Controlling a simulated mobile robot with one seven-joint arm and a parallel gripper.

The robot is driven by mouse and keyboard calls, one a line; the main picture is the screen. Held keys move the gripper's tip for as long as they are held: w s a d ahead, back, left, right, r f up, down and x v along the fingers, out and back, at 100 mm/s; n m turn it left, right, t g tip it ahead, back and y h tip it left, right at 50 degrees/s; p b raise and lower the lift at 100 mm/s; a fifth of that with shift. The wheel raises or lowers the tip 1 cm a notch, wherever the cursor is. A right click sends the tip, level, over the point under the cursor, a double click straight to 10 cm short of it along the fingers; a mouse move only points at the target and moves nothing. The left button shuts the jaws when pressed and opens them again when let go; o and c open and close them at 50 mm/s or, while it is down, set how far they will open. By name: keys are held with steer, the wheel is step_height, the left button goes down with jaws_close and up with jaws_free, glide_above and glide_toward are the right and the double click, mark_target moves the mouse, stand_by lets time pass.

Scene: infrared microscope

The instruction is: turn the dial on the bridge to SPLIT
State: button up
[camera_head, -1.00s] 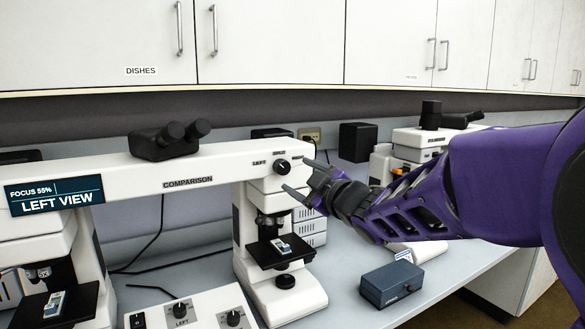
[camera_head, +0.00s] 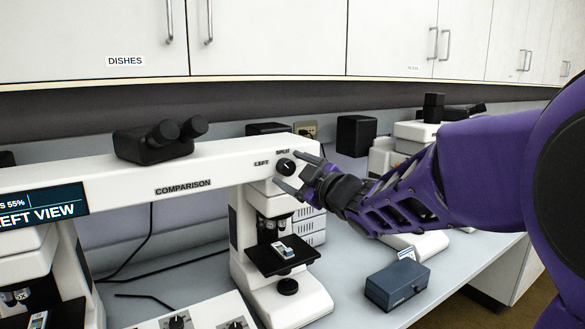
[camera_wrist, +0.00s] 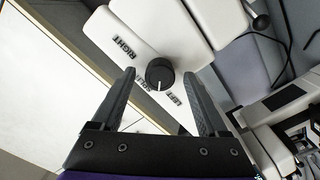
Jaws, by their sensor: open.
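The black dial (camera_head: 284,166) is on the right end of the white bridge (camera_head: 110,178) marked COMPARISON. In the wrist view the dial (camera_wrist: 160,72) shows a white pointer line aimed between the SPLIT and LEFT labels, nearer LEFT. The display (camera_head: 45,204) on the bridge reads LEFT VIEW. My gripper (camera_head: 288,168) is open, with one fingertip on each side of the dial. Gaps show between fingers and dial in the wrist view; I cannot tell how deep the tips reach.
A black eyepiece head (camera_head: 155,143) sits on the bridge. Below the dial is a stage (camera_head: 270,262) with a slide. A blue-grey box (camera_head: 396,286) lies on the bench right of the microscope. Another microscope (camera_head: 420,132) stands behind my arm.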

jaws_close()
steer(key=shift+r, duration=0.1)
stand_by(0.4)
steer(key=shift+m+p, duration=0.3)
steer(key=m+p, duration=0.2)
steer(key=m, duration=0.1)
steer(key=shift+r+m, duration=0.15)
steer(key=shift+m, duration=0.15)
steer(key=shift+m+p, duration=1.5)
steer(key=shift+m, duration=0.8)
